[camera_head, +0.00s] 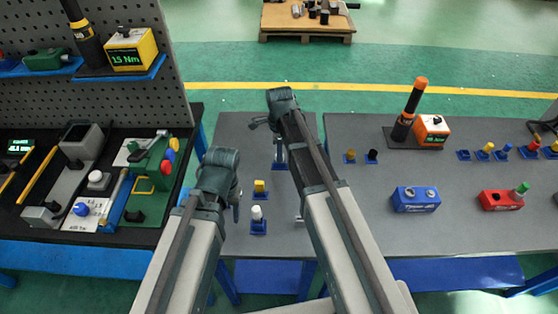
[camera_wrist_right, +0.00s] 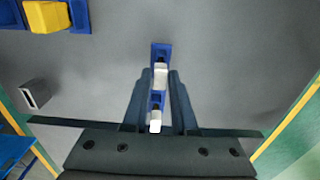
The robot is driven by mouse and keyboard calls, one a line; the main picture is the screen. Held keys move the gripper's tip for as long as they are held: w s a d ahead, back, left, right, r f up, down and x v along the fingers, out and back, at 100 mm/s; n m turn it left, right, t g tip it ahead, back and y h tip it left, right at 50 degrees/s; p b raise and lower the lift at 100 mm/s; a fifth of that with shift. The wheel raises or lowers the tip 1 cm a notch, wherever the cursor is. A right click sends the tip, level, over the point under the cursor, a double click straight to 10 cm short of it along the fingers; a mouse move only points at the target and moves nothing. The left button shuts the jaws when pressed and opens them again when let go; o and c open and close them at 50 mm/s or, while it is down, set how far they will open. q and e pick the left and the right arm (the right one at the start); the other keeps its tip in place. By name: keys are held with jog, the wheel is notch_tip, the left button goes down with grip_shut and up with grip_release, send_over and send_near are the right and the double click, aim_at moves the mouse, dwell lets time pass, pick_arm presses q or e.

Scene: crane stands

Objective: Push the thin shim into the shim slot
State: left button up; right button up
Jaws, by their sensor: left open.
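I cannot tell for sure which piece is the thin shim. In the right wrist view, a white piece with a black part (camera_wrist_right: 161,76) stands at a blue holder (camera_wrist_right: 161,49), between the fingertips of my right gripper (camera_wrist_right: 161,72). A second white piece (camera_wrist_right: 155,118) with blue behind it lies closer, between the finger bases. In the head view, the blue holder (camera_head: 279,160) is below the right wrist. A small grey hollow block (camera_wrist_right: 35,94) could be the slot; this is unclear. My left gripper (camera_head: 236,206) is open and empty, mostly hidden by its wrist.
A yellow piece (camera_head: 260,186) and a white-topped piece (camera_head: 258,213) stand in blue holders on the middle table, near my left gripper. A blue block (camera_head: 415,200) and a red block (camera_head: 500,201) stand on the right table. A black tool bench (camera_head: 40,225) lies left.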

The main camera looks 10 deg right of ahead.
grip_shut()
pick_arm(q)
jog(key=shift+r, duration=0.2)
pick_arm(e)
jog(key=shift+r, duration=0.15)
jog(key=shift+r+p, duration=2.65)
jog(key=shift+p, duration=0.15)
pick_arm(q)
notch_tip(320, 180, up, 5)
jog(key=shift+r, duration=0.1)
